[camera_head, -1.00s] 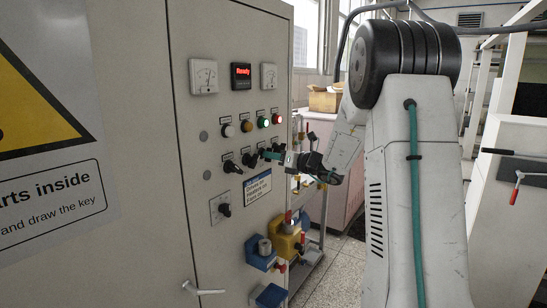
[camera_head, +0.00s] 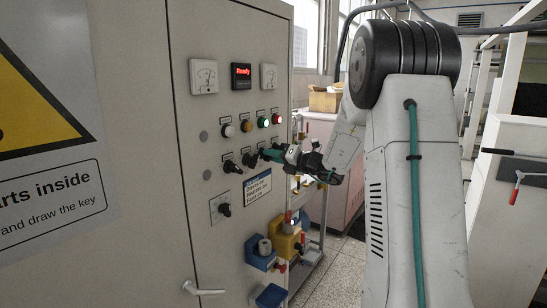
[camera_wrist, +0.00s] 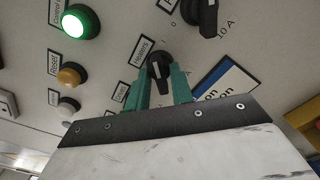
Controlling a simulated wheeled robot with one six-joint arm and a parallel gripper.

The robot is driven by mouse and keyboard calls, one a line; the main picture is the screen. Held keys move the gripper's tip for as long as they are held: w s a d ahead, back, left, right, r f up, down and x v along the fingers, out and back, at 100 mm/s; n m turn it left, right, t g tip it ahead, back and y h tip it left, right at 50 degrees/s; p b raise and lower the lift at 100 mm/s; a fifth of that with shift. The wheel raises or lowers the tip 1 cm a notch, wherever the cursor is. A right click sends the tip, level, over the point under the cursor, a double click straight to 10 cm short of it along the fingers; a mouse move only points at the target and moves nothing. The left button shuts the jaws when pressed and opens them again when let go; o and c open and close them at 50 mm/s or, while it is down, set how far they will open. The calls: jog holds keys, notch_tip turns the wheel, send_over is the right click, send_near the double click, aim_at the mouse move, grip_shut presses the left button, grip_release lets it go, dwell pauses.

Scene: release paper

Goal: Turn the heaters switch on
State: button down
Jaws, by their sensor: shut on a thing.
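The heaters switch, a black rotary knob (camera_wrist: 159,72), sits beside its "Heaters" label (camera_wrist: 139,52) on the panel in the wrist view. My gripper (camera_wrist: 163,86) has its two green fingers on either side of this knob and is shut on it. In the head view my gripper (camera_head: 268,154) reaches from the right to the cabinet's row of knobs. Its fingers hide most of the held switch there.
The grey cabinet (camera_head: 140,200) has other black knobs (camera_head: 231,167) to the left of my gripper. A lit green lamp (camera_head: 263,122) is above it. A blue-and-white label (camera_head: 257,187) and yellow and blue sockets (camera_head: 285,245) are below.

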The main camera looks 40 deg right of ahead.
jog(key=c, duration=1.5)
grip_release()
jog(key=v, duration=0.8)
